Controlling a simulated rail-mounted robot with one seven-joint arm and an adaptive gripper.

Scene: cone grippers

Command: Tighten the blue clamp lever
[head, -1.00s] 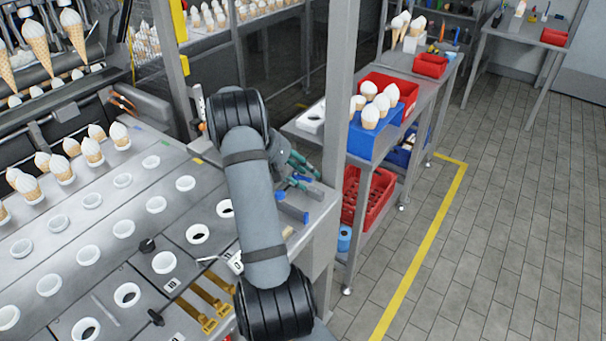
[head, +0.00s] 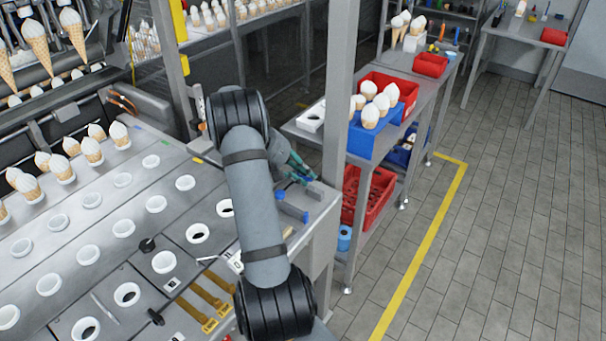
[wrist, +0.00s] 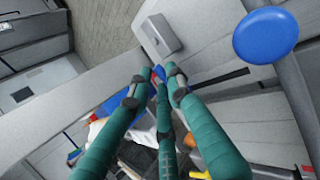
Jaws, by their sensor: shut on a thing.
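My gripper (head: 303,180) has green fingers, and in the wrist view (wrist: 157,78) they close together at their tips. They are shut on a small blue piece, the blue clamp lever (wrist: 158,72), which shows between and beside the fingertips. The lever (head: 308,181) sits at a grey block (wrist: 160,37) on the right end of the machine's table. The fingers and arm hide most of the lever, so I cannot tell its exact angle.
A blue upright piece (head: 292,211) stands close to the fingers on the table edge. A grey post (head: 340,90) rises just right of my gripper. A cart with a blue cone holder (head: 365,145) and red bins stands beyond it. A blue disc (wrist: 265,35) shows in the wrist view.

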